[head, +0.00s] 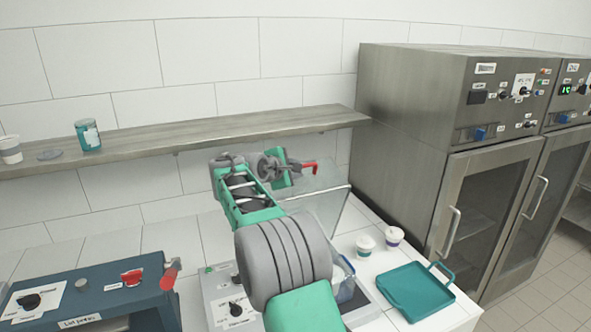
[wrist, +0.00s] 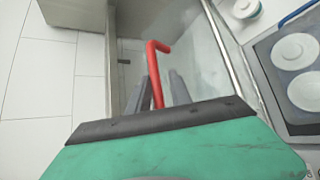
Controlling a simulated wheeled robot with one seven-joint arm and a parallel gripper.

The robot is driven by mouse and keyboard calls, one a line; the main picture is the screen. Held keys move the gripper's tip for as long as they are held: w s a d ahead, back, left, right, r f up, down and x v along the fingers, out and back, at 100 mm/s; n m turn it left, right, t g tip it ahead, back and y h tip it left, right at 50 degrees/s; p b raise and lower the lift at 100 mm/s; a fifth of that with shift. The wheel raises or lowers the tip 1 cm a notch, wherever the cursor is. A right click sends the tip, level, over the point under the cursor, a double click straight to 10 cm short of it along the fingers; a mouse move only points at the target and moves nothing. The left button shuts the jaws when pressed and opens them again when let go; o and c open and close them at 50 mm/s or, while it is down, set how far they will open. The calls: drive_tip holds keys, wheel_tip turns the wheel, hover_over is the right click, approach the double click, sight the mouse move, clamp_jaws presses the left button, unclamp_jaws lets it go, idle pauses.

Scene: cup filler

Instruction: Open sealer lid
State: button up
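The sealer (head: 222,295) stands on the white counter, with knobs and labels on its front. Its clear lid (head: 328,208) is raised and tilted up, with a metal edge; the lid also shows in the wrist view (wrist: 212,55). The lid's red handle (head: 309,167) sticks out at the top. My gripper (head: 290,168) is at this handle. In the wrist view the handle (wrist: 158,62) passes between the two dark fingers, which sit close on either side and appear shut on it. My arm hides part of the sealer in the head view.
White lidded cups (wrist: 294,50) sit on the sealer's dark bed. Two small cups (head: 365,244) and a green tray (head: 412,290) stand to the right. A wooden shelf (head: 230,127) runs behind; steel cabinets (head: 400,130) stand at right. A lid press (head: 95,295) is at left.

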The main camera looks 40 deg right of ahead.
drive_tip(key=shift+o, duration=0.4)
drive_tip(key=shift+s+d, duration=0.1)
drive_tip(key=b+v, duration=0.2)
drive_tip(key=v, duration=0.5)
drive_tip(key=shift+s+a+r, duration=0.15)
drive_tip(key=shift+a+r, duration=0.15)
drive_tip(key=shift+a, duration=0.05)
drive_tip(key=shift+a, duration=0.1)
